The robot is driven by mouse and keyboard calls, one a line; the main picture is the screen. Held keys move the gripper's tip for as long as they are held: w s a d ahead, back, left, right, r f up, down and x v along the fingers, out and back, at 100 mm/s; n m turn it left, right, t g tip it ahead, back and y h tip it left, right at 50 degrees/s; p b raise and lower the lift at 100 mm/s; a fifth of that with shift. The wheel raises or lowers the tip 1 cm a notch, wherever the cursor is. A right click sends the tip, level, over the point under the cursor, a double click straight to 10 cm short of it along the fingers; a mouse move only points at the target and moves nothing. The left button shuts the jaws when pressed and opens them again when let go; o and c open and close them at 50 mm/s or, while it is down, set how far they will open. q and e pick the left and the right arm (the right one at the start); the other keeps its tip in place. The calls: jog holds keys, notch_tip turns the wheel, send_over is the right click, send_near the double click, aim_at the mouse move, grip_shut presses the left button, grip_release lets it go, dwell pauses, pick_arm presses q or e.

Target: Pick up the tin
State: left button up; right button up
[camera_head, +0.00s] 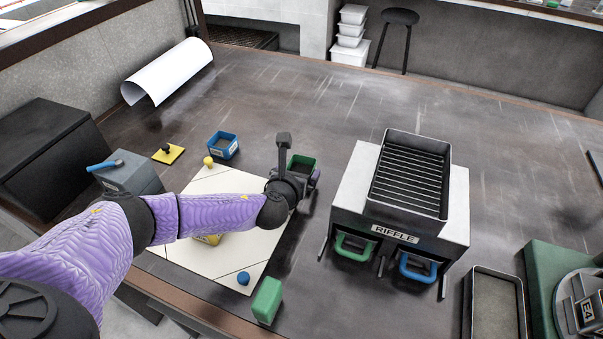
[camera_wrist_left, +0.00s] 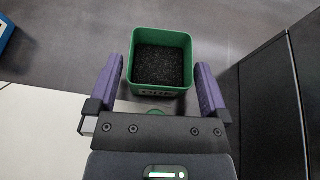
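A small square green tin (camera_head: 305,161) with dark grains inside stands on the table just past the mat's far right corner. In the left wrist view the tin (camera_wrist_left: 161,91) shows upright, with lettering on its near wall, partly cut off by the gripper body. My left gripper (camera_head: 308,182) is at the tin, its wrist hiding part of it in the head view. In the wrist view the left gripper's purple fingers (camera_wrist_left: 160,70) are spread, one on each side of the tin, with gaps visible. My right gripper is in neither view.
A blue tin (camera_head: 223,146) stands left of the green one. A green block (camera_head: 267,300) is at the front. The riffle box (camera_head: 345,205) stands to the right.

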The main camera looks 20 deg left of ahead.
pick_arm(q)
jog(key=c, duration=1)
